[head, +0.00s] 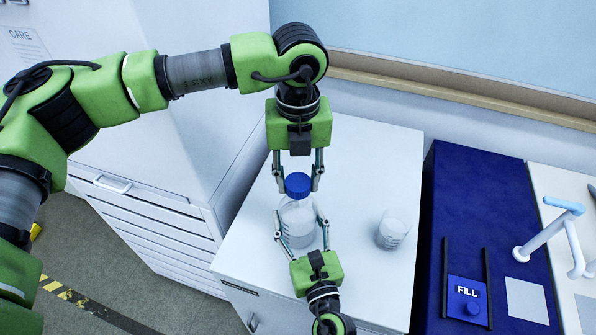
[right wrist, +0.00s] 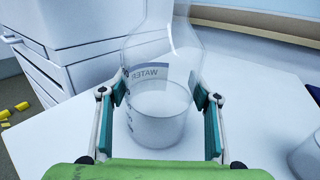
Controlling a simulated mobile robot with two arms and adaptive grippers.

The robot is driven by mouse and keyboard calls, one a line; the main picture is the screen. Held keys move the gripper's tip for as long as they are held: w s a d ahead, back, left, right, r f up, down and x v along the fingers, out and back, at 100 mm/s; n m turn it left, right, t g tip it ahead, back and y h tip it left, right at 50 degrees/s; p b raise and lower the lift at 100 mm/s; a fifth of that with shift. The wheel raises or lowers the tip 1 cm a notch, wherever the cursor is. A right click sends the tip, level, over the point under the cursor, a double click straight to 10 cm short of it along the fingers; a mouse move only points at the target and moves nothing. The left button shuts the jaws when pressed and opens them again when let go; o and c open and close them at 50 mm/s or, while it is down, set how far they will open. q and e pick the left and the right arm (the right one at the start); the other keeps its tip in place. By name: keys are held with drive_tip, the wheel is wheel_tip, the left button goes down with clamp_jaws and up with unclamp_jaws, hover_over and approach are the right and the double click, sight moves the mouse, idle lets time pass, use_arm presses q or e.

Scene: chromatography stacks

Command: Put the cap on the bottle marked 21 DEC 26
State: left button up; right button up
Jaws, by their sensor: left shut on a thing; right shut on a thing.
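A clear bottle (head: 298,226) stands upright on the white cabinet top. My right gripper (head: 299,218) is shut on its body from the front. In the right wrist view the bottle (right wrist: 157,125) sits between the two finger pads, and a label reading WATER shows reversed through it. No date can be read. My left gripper (head: 299,178) points down and is shut on the blue cap (head: 298,185), which is at the bottle's mouth. Whether the cap is seated or just above the neck cannot be told.
A clear beaker (head: 392,231) stands on the white cabinet top (head: 365,165), right of the bottle. Further right is a blue unit with a FILL panel (head: 467,291). A white drawer cabinet (head: 150,225) stands at the left. A wall with a rail is behind.

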sight(298, 216)
idle(0.4)
use_arm(q)
drive_tip(key=shift+f, duration=0.85)
drive_tip(key=shift+f, duration=0.6)
